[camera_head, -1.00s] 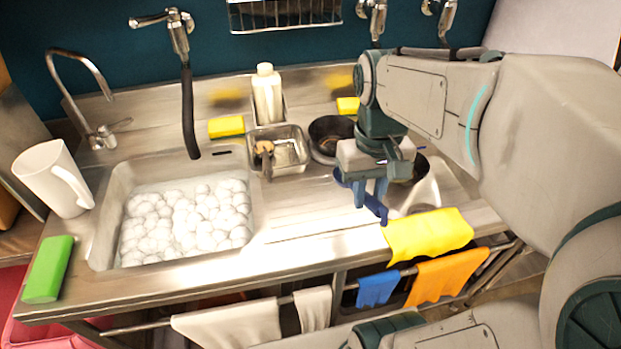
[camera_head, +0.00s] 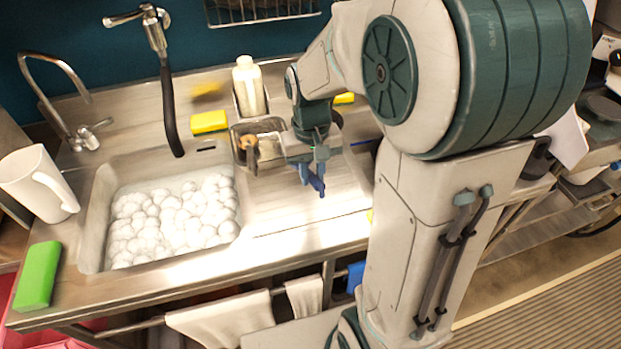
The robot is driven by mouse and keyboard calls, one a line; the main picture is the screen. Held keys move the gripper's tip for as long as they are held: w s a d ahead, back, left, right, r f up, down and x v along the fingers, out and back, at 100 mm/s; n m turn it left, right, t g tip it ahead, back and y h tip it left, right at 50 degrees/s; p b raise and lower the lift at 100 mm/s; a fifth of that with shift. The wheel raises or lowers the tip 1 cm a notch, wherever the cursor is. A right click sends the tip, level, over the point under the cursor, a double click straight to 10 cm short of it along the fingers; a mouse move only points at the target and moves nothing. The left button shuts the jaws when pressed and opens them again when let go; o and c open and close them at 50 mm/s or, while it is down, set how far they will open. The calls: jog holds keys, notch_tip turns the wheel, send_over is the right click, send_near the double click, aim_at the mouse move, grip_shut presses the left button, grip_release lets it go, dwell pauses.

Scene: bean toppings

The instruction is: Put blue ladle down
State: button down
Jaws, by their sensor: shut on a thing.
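My gripper (camera_head: 312,172) is over the bare metal drainboard, right of the sink basin, pointing down. It is shut on the blue ladle (camera_head: 318,187), whose dark blue end shows at the fingertips. Most of the ladle is hidden by the gripper and arm. I cannot tell whether it touches the drainboard (camera_head: 275,205). A thin blue strip (camera_head: 362,143) shows to the right of the gripper; I cannot tell whether it belongs to the ladle.
The sink basin (camera_head: 100,215) holds white foam. Behind the gripper are a metal container (camera_head: 268,126) with a brush, a white bottle (camera_head: 248,85) and yellow sponges (camera_head: 208,122). A white mug (camera_head: 35,180) and green sponge (camera_head: 37,275) are at left. My arm hides the right counter.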

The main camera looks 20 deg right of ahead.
jog(key=shift+f, duration=2)
